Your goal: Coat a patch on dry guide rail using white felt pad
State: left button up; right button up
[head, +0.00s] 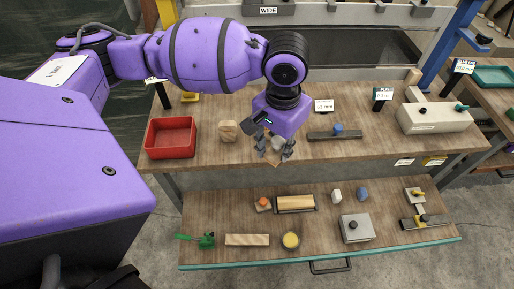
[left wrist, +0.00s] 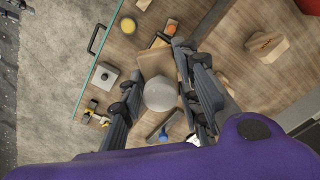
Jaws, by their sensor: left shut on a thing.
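My left gripper (head: 274,152) is over the upper worktop, its fingers pointing down. It is shut on a pale, many-sided pad (left wrist: 160,93), taken here as the white felt pad. In the head view the pad (head: 278,143) is partly hidden between the fingers. A dark flat bar with a blue knob (head: 335,135) lies on the worktop to the right of the gripper, apart from it. It also shows in the left wrist view (left wrist: 165,126). I cannot tell for certain whether this bar is the dry guide rail. My right gripper is not in view.
A red bin (head: 170,138) and a wooden block (head: 228,131) stand left of the gripper. A white box (head: 434,118) stands at the right. The lower shelf holds a wooden bar (head: 296,203), a yellow tin (head: 291,241) and a grey knobbed block (head: 356,228).

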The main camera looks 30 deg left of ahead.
pick_arm(q)
jog(key=w+f+m+b, duration=0.2)
jog(key=f+b, duration=0.4)
jog(key=f, duration=0.6)
jog(key=w+f+m+b, duration=0.1)
jog(key=f+m+b, duration=0.3)
jog(key=f, duration=0.9)
jog(key=w+d+f+m+b, duration=0.1)
jog(key=w+f+m+b, duration=0.1)
jog(key=f+b, duration=0.8)
jog(key=shift+w+f+m, duration=0.2)
jog(key=shift+f, duration=0.45)
jog(key=shift+w+f+m, duration=0.15)
jog(key=shift+f+m, duration=0.05)
jog(key=shift+f, duration=0.4)
jog(key=shift+f+b, duration=0.15)
jog(key=shift+b, duration=0.2)
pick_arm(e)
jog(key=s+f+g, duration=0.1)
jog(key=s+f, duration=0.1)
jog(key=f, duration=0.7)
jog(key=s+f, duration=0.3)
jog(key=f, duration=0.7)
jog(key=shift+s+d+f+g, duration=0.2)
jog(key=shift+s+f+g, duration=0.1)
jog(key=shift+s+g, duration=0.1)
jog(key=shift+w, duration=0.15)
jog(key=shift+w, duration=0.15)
